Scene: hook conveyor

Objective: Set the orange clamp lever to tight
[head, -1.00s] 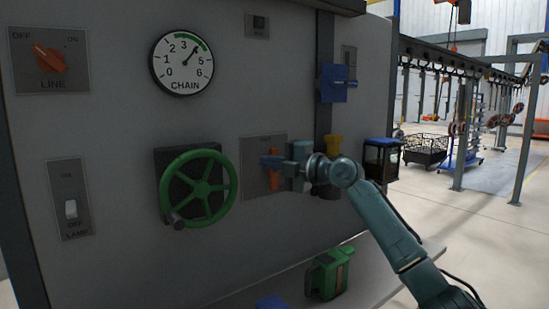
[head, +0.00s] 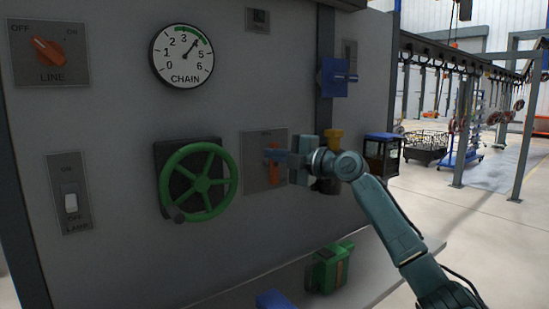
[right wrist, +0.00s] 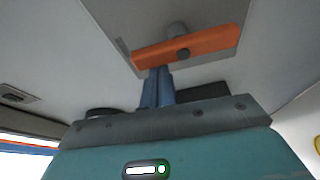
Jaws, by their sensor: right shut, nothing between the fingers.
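The orange clamp lever (head: 274,174) stands close to upright on a grey plate (head: 253,178) on the panel, right of the green handwheel. My right gripper (head: 270,155) is in front of it and covers its middle. In the right wrist view the orange lever (right wrist: 200,45) runs across above my blue fingers (right wrist: 155,72). The fingers are together with nothing between them, and their tips are at or very near the lever's edge. I cannot tell if they touch it. The plate's lettering is too small to read. My left gripper is out of view.
The green handwheel (head: 198,181) sticks out just left of the plate. A blue box (head: 333,77) and a yellow part (head: 334,138) sit near my wrist on the right. A green tool (head: 330,267) and a blue object (head: 274,300) lie on the shelf below.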

